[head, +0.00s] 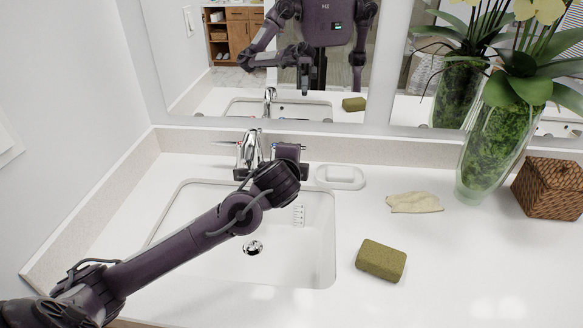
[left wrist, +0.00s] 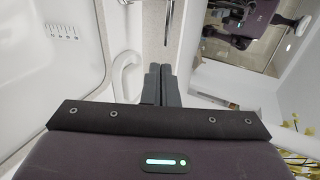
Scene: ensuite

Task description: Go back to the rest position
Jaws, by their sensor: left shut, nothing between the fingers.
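My left arm reaches in from the lower left over the sink in the head view. My left gripper (head: 287,154) is at the back of the sink, just in front of and beside the chrome faucet (head: 251,148); the arm hides its fingertips there. In the left wrist view the two dark fingers (left wrist: 160,84) are together, shut, with nothing between them. I cannot tell whether the gripper touches the faucet. My right gripper is not directly in view; only my reflection shows in the mirror.
A white sink (head: 318,250) is set in the white counter (head: 470,270). A white soap dish (head: 341,177), green sponge (head: 381,260), beige cloth (head: 414,202), glass vase (head: 488,150) and woven box (head: 550,188) stand to the right. A mirror (head: 190,60) is behind. The front right counter is clear.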

